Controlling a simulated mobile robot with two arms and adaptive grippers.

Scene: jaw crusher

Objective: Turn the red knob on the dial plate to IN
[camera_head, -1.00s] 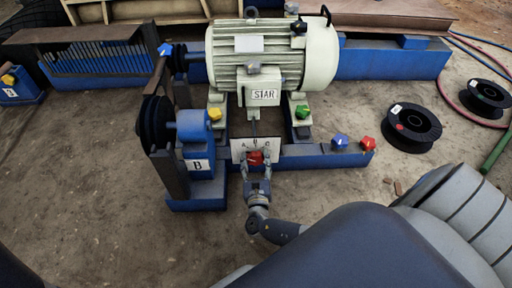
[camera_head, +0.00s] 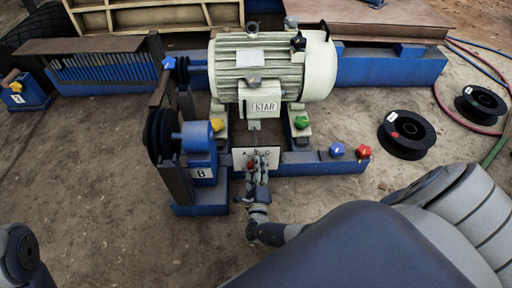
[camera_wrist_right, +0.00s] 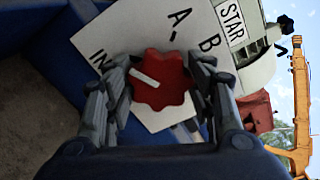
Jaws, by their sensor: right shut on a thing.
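The red knob (camera_wrist_right: 162,82) sits on the white dial plate (camera_wrist_right: 160,121), which bears the labels A, B and IN in the right wrist view. The knob's white pointer mark points left and slightly up, roughly toward IN. My right gripper (camera_wrist_right: 163,85) is shut on the knob, one finger on each side of it. In the head view the right gripper (camera_head: 262,161) covers much of the knob (camera_head: 250,164) and part of the dial plate (camera_head: 240,155). My left gripper is out of view.
A motor (camera_head: 270,70) with a STAR label stands behind the plate. A blue knob (camera_head: 337,150) and another red knob (camera_head: 364,152) sit on the blue beam to the right. Black reels (camera_head: 407,134) lie farther right. Open ground lies in front at left.

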